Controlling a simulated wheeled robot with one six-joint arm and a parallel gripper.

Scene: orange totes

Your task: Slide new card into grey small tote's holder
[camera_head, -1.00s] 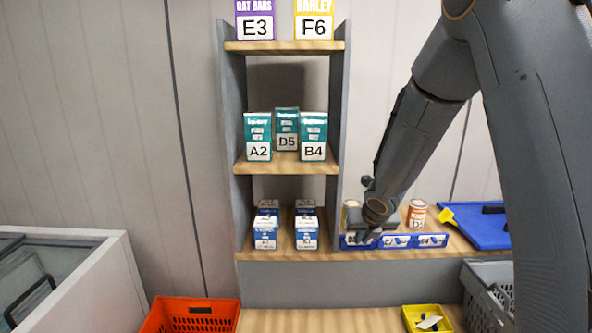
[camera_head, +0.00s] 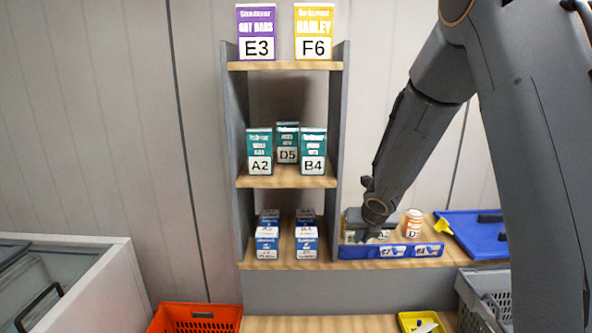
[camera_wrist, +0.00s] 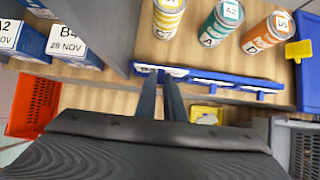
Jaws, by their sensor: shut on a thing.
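My gripper (camera_head: 372,236) is at the left part of a blue card rail (camera_head: 350,252) on the bottom shelf. In the wrist view its two dark fingers (camera_wrist: 164,76) are close together at the rail's front (camera_wrist: 208,82), between white labels. They are shut on a thin card, which is mostly hidden by the fingers. Other white labels (camera_head: 392,252) show along the rail. A grey tote (camera_head: 481,288) stands low at the right, partly behind my arm; it also shows in the wrist view (camera_wrist: 296,150). Its card holder cannot be made out.
Several cans (camera_wrist: 168,16) stand behind the rail. A blue tray (camera_head: 478,232) with a yellow piece lies to the right. A yellow bin (camera_head: 412,322) and an orange basket (camera_head: 195,318) are below. Blue boxes (camera_head: 267,242) and a grey shelf upright (camera_head: 338,150) are to the left.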

